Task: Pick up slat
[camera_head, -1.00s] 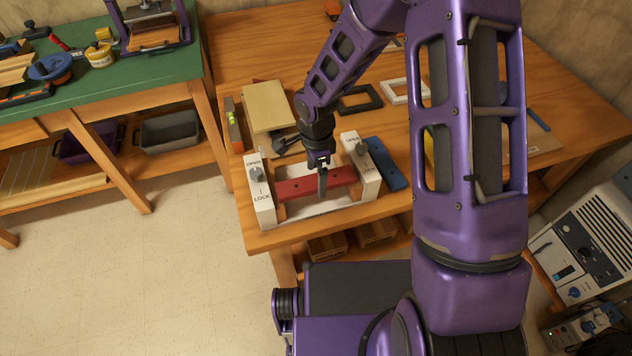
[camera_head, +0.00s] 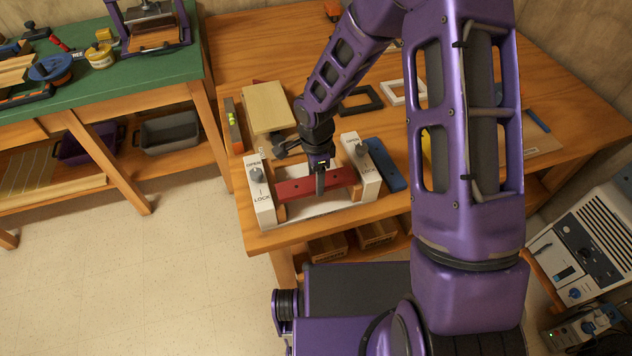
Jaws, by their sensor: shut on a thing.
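The slat is a dark red bar (camera_head: 298,188) lying level between the two white end blocks of a fixture on the wooden table. The left block (camera_head: 261,192) reads OPEN and LOCK and carries a grey knob. The right block (camera_head: 362,165) also has a grey knob. My gripper (camera_head: 320,188) points down at the middle of the slat and is shut on it, one finger showing on the near side. The far finger is hidden. Whether the slat is clear of the fixture's wooden supports, I cannot tell.
A blue block (camera_head: 384,164) lies close to the fixture's right side. A pale wooden board (camera_head: 267,107) and a level (camera_head: 233,126) lie behind it to the left. Black (camera_head: 360,101) and white (camera_head: 403,92) frames lie farther back. The table's front edge is close.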

